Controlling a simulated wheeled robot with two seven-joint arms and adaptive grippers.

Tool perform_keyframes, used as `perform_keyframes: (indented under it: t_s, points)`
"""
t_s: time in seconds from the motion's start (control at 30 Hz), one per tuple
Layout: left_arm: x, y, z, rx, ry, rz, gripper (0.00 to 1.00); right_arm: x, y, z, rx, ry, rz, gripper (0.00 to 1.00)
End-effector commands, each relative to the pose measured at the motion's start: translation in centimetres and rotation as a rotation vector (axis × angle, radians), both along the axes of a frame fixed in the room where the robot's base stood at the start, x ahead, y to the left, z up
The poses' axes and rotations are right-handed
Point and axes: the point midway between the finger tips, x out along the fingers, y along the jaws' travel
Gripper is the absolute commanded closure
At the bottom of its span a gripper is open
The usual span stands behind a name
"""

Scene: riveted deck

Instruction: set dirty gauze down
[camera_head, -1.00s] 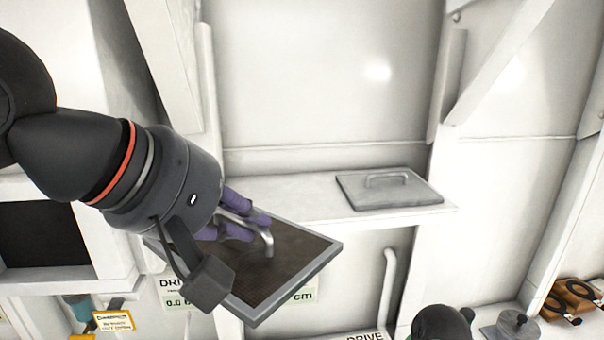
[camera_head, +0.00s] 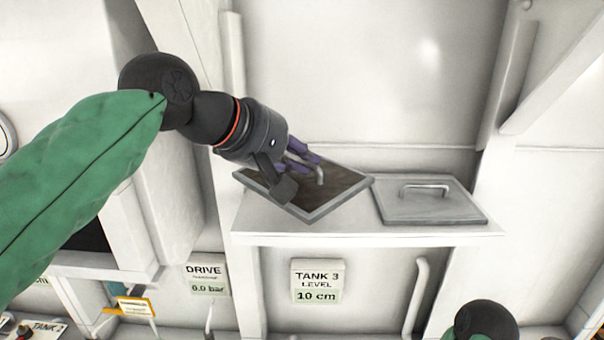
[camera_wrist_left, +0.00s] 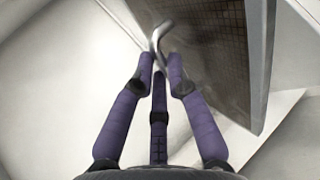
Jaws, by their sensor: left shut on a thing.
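The dirty gauze (camera_head: 335,185) is a flat square panel with a dark brown mesh, a grey frame and a metal bar handle. My left gripper (camera_head: 312,170) is shut on that handle and holds the panel, slightly tilted, over the left part of a white shelf (camera_head: 300,229). I cannot tell whether the panel touches the shelf. In the left wrist view, the purple fingers (camera_wrist_left: 160,65) close around the handle, and the gauze's mesh and frame (camera_wrist_left: 258,60) show at the upper right. My right gripper is not seen; only a dark rounded part of mine shows at the bottom right.
A second framed panel, pale grey with a handle (camera_head: 425,203), lies flat on the shelf's right part, close beside the held gauze. A tank level sign (camera_head: 317,282) and a drive sign (camera_head: 207,278) are below the shelf. A white wall stands behind it.

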Motion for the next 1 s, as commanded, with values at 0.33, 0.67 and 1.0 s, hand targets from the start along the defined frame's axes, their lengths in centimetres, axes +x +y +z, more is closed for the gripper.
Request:
perform_keyframes:
  t_s: [0.33,0.67,1.0]
  points:
    - [5.5,0.0,-0.2,0.000,0.001,0.001,1.00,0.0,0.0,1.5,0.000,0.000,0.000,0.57]
    - [5.3,0.0,-3.4,0.001,0.002,-0.001,1.00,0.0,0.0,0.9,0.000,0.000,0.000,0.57]
    - [5.6,0.0,-6.9,0.001,0.002,-0.001,1.00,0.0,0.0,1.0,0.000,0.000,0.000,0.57]
